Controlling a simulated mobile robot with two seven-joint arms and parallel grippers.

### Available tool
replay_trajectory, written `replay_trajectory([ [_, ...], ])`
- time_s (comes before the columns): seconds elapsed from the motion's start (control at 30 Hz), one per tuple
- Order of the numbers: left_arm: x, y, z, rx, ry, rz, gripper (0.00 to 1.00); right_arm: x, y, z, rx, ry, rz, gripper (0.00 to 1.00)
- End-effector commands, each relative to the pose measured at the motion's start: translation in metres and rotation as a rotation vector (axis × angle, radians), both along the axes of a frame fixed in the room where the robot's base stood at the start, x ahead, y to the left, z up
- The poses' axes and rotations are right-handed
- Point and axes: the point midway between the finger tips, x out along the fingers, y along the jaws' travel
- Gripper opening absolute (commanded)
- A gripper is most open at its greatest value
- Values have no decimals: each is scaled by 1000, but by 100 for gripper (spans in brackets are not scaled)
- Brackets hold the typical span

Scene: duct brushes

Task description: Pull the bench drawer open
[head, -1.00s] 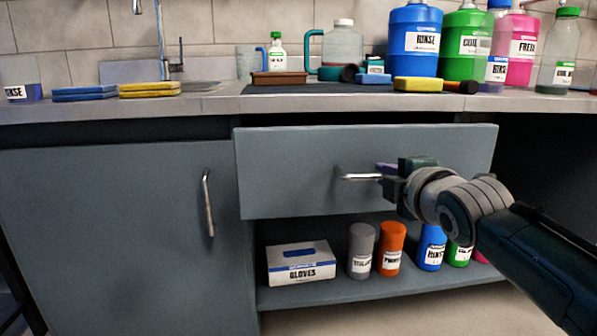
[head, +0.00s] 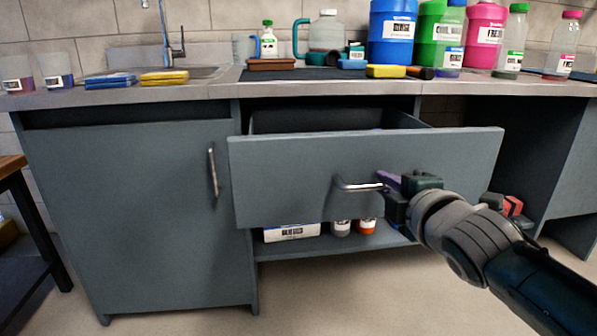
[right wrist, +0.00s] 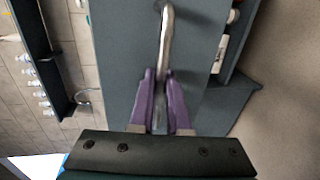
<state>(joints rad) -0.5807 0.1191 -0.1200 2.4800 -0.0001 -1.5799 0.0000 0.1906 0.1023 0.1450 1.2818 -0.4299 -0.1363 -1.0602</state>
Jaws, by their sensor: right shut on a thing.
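The bench drawer (head: 290,190) is grey and stands partly out of the bench, with its dark inside showing behind the front panel. Its metal bar handle (head: 352,186) is on the front, and also shows in the right wrist view (right wrist: 167,35). My right gripper (head: 388,184) is at the right part of the handle. In the right wrist view its purple fingers (right wrist: 160,100) are shut on the handle, one on each side. My left gripper is not in view.
A closed cupboard door (head: 120,215) is left of the drawer. A shelf (head: 340,246) below holds a gloves box (head: 291,232) and bottles. The worktop (head: 210,92) carries jugs, sponges and bottles. A wooden-topped table (head: 12,168) stands at the left; the floor in front is clear.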

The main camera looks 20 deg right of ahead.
Motion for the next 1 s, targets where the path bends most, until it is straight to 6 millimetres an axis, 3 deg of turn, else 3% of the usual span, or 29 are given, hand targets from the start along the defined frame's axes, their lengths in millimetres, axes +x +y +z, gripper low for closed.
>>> replay_trajectory([
  [0.37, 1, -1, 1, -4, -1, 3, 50, -1, 0, -1, 0, 1, -1, 0],
  [0.4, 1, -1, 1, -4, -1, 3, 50, -1, 0, -1, 0, 1, -1, 16],
  [0.67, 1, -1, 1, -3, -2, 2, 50, -1, 0, -1, 0, 1, -1, 45],
  [1.0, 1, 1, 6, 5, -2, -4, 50, -7, 2, 2, 0, 3, 0, 45],
])
